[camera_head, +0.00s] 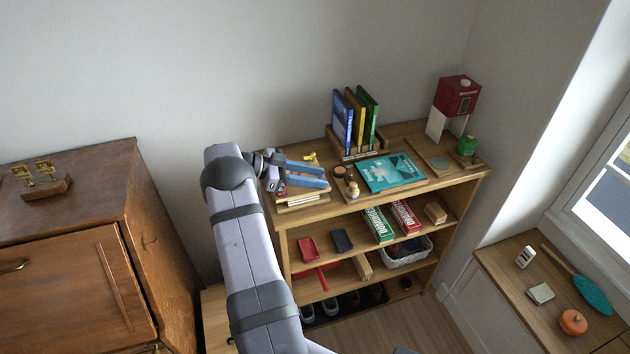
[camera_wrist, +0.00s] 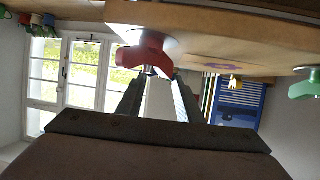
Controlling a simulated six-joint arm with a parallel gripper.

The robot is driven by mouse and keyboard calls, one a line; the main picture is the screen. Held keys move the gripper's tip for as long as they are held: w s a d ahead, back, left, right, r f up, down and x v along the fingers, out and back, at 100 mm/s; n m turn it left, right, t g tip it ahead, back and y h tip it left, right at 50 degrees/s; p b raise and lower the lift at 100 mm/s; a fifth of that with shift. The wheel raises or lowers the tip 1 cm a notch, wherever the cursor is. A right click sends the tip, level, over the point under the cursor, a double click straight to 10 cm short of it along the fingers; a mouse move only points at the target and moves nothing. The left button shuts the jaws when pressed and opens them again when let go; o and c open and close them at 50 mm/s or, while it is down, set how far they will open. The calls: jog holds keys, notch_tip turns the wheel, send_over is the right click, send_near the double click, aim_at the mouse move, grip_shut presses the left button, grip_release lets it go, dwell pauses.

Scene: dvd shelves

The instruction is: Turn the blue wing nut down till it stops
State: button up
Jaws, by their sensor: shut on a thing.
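My gripper (camera_head: 325,177) reaches in from the left over the left end of the shelf top. In the wrist view its two dark fingers (camera_wrist: 151,75) run close together behind a red wing nut (camera_wrist: 143,52). Only a small blue sliver of the blue wing nut (camera_wrist: 150,71) shows between the fingertips. The gripper is shut on it; the red nut and fingers hide the rest. The red wing nut stands on a pale washer at a wooden board (camera_wrist: 250,35). A green wing nut (camera_wrist: 305,85) is at the right edge. How far down the blue nut sits is hidden.
Upright books (camera_head: 357,120) stand at the back of the shelf top. A teal book (camera_head: 390,172) lies to the right of my gripper, with small round objects (camera_head: 345,178) between. A red machine (camera_head: 456,95) and a green jar (camera_head: 467,145) stand at the right end.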

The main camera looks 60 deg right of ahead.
jog(key=shift+r, duration=0.1)
dwell(0.6)
jog(key=o, duration=1.1)
jog(key=shift+w+a+b, duration=0.1)
jog(key=shift+w+b, duration=0.1)
jog(key=shift+b, duration=0.15)
jog(key=b+v, duration=0.2)
jog(key=v, duration=0.3)
jog(key=shift+w, duration=0.15)
jog(key=shift+b+v, duration=0.4)
jog(key=shift+v, duration=0.4)
jog(key=shift+r, duration=0.1)
